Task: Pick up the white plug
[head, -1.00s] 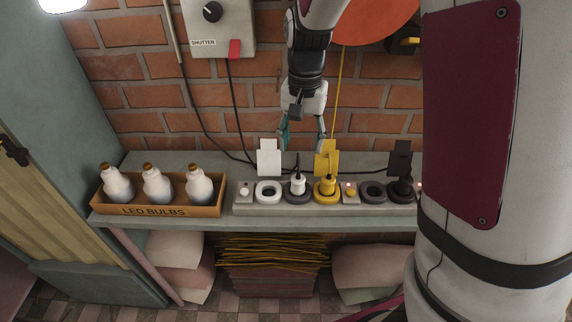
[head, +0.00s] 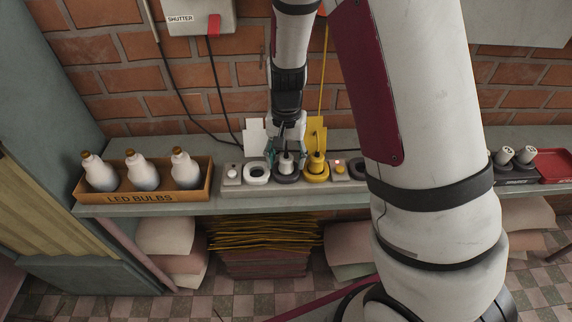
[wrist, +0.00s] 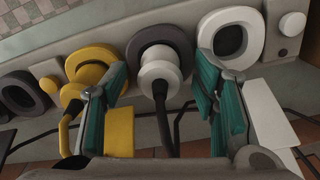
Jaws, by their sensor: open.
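The white plug (head: 286,163) stands upright in a dark round socket (head: 287,178) on the grey socket strip on the shelf. In the wrist view the white plug (wrist: 160,78) lies between the two teal fingers, with its black cord running back toward my gripper. My gripper (head: 286,150) is open and comes down from above around the plug. A finger stands on each side of the plug with a gap, and I see no grip on it. In the wrist view my gripper (wrist: 165,100) has its left finger close to the yellow plug (wrist: 75,93).
The yellow plug sits in a yellow socket right of the white one; an empty white socket (head: 257,172) is left. White and yellow upright plates stand behind. A box of LED bulbs (head: 140,195) is at left. A red tray (head: 555,165) is at far right.

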